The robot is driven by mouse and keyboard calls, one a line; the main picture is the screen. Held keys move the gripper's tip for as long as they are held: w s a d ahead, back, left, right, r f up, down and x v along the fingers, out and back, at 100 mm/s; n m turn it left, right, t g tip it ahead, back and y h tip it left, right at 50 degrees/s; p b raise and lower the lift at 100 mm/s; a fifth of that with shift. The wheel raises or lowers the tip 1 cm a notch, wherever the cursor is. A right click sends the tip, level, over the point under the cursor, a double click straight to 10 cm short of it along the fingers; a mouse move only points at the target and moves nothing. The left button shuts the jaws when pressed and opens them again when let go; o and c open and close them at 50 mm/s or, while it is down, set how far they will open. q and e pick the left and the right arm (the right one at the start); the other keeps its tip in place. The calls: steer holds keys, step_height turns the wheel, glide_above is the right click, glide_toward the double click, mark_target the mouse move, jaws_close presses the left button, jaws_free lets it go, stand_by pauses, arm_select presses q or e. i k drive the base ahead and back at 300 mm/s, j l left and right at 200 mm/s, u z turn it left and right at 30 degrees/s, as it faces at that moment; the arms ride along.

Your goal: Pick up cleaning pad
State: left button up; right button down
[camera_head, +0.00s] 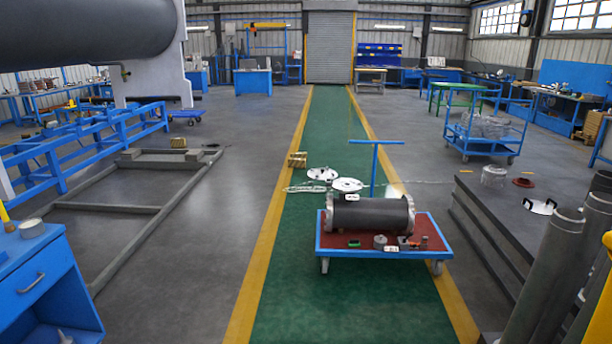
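A blue cart (340,252) with a red top stands on the green walkway. A dark cylindrical shell (370,213) with a metal flange at each end lies across it. Small items lie along the cart's front edge: a small green item (353,243), a short grey round item (380,242), a small white item (391,249) and dark and reddish pieces (413,243). The green item may be the cleaning pad, but it is too small to tell. Neither of my grippers is in view.
Round white-grey discs (347,185) lie on the floor behind the cart. Grey flanged pipes (545,270) rise at bottom right. A blue cabinet (40,285) is at lower left. The walkway before the cart is clear.

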mark_target(352, 243)
steer(key=i+j, duration=0.1)
steer(key=i, duration=0.4)
steer(key=i+j+z, duration=0.1)
steer(key=i, duration=0.45)
steer(key=i+j+z, duration=0.1)
steer(key=i, duration=0.4)
